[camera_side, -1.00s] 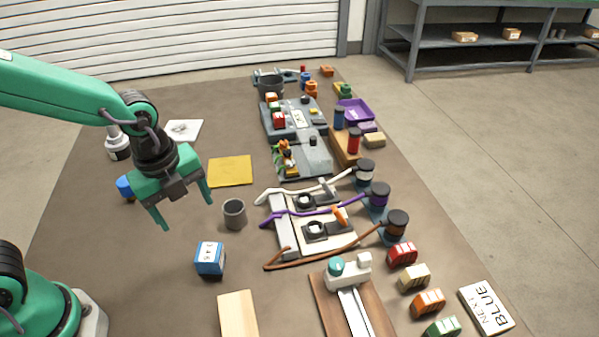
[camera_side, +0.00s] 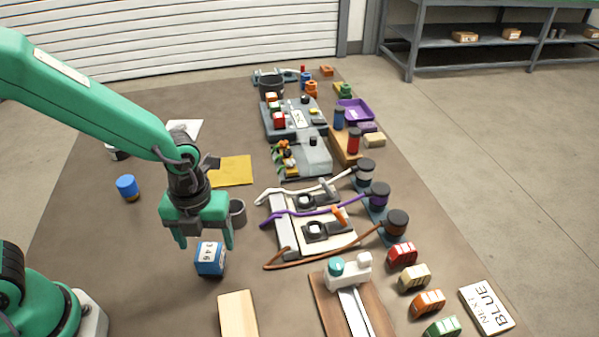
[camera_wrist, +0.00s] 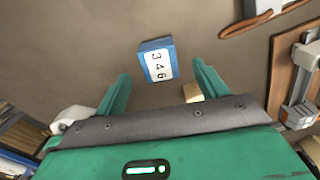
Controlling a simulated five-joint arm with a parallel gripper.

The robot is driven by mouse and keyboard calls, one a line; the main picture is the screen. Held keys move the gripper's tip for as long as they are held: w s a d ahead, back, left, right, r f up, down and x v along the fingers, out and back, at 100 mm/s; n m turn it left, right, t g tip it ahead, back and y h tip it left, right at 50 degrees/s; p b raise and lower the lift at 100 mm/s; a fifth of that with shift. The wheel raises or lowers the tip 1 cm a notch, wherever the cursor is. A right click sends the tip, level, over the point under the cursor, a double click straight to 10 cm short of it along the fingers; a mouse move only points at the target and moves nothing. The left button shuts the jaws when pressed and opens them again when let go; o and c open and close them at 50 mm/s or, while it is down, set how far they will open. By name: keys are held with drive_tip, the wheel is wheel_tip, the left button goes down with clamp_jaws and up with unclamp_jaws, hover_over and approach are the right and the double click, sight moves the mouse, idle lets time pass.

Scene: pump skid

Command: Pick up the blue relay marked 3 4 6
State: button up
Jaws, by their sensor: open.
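The blue relay (camera_side: 210,260) has a white label reading 3 4 6 and stands alone on the brown mat. My gripper (camera_side: 206,246) is open and empty. In the side view its fingers hang just above and behind the relay, one to either side of it. In the wrist view the relay (camera_wrist: 158,62) lies beyond the fingertips of my gripper (camera_wrist: 160,75), between their lines, with its label facing the camera. The fingers do not appear to touch it.
A grey cup (camera_side: 238,212) stands close behind my gripper's right finger. A pale wooden block (camera_side: 238,314) lies in front of the relay. A fixture with a brown cable (camera_side: 330,252) is to the right. The mat left of the relay is clear.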

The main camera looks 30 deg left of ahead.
sight(208, 251)
drive_tip(key=shift+f, duration=0.55)
drive_tip(key=shift+f, duration=0.1)
drive_tip(key=shift+s+f, duration=0.1)
drive_tip(key=shift+f, duration=2.4)
drive_tip(key=c, duration=1.1)
drive_tip(key=shift+c, duration=0.2)
drive_tip(key=shift+r, duration=0.15)
